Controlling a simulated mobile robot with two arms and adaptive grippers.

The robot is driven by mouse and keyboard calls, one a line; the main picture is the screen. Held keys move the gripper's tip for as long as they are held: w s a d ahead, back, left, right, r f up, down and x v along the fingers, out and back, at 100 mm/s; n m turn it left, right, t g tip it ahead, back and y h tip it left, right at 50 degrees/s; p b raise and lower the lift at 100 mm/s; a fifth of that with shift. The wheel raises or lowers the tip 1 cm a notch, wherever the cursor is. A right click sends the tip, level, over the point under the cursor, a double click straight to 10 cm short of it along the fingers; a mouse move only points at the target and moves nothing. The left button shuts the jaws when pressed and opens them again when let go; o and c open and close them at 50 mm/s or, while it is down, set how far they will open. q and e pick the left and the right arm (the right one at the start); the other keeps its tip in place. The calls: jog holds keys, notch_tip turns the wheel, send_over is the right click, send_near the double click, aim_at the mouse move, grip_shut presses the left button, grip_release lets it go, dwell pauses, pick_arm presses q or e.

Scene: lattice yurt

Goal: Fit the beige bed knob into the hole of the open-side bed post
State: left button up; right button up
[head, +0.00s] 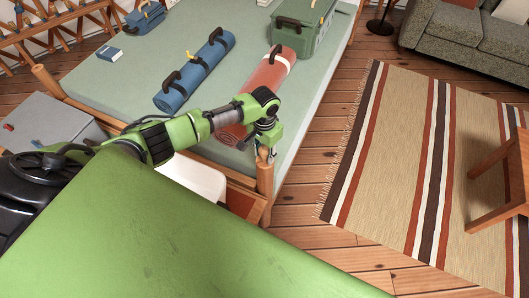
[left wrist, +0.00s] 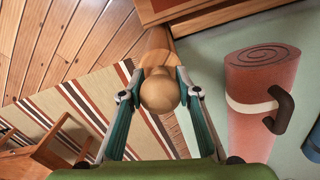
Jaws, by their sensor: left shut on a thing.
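My left gripper (head: 267,152) is above the post at the bed's near right corner, next to the rug side. In the left wrist view its two fingers (left wrist: 160,88) are shut on the round beige bed knob (left wrist: 160,93), which sits between the fingertips. The wooden bed post (head: 265,186) stands upright right below the gripper; it also shows behind the knob in the left wrist view (left wrist: 157,44). Knob and post line up there, and the knob hides the post's hole. I cannot tell whether the knob touches the post or sits in it. My right gripper is out of view.
On the bed's green mattress (head: 140,68) lie a red roll (head: 268,82) close to my arm, a blue roll (head: 196,72) and a green box (head: 305,30). Another post (head: 46,80) stands at the left corner. A striped rug (head: 400,150) and wooden stool (head: 505,180) are at right.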

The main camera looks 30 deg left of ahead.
pick_arm(q)
jog(key=shift+f+b, duration=0.3)
jog(key=shift+f, duration=0.25)
jog(key=o, duration=1.2)
jog(key=shift+r, duration=0.15)
notch_tip(320, 180, up, 12)
jog(key=shift+f, duration=0.1)
jog(key=shift+f, duration=0.1)
